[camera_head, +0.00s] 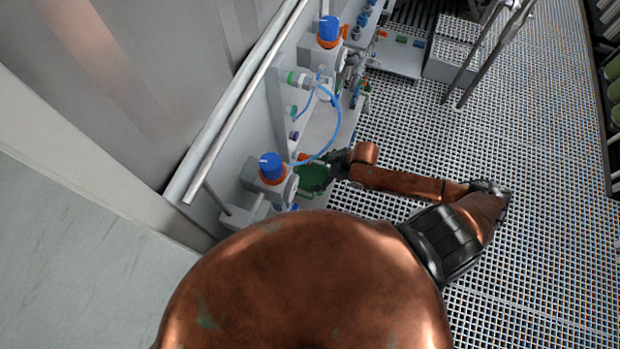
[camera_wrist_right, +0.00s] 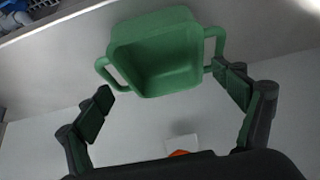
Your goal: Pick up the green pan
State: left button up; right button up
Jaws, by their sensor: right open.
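The green pan (camera_wrist_right: 155,62) is a square tub with a loop handle on each side. It fills the upper middle of the right wrist view, with its hollow facing the camera. In the head view the pan (camera_head: 313,178) is partly hidden beside the grey equipment. My right gripper (camera_wrist_right: 168,97) is open, its two dark fingers apart. The right finger is close to the pan's right handle, and the left finger is just below the left handle; I cannot tell whether either touches. In the head view the right gripper (camera_head: 331,167) is at the pan's right side. My left gripper is not in view.
Blue-and-orange knobs (camera_head: 271,167) and a thin blue hose (camera_head: 330,135) are close to the pan on the equipment. A grey pipe rail (camera_head: 240,110) runs along the left. The grated floor (camera_head: 540,150) to the right is mostly open, with thin posts farther back.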

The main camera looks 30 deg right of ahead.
aim_at(305, 177)
jog(key=x, duration=0.6)
jog(key=shift+w+a, duration=0.1)
jog(key=shift+a, duration=0.15)
jog(key=c, duration=1.2)
jog(key=shift+c, duration=0.7)
jog(key=shift+r, duration=0.1)
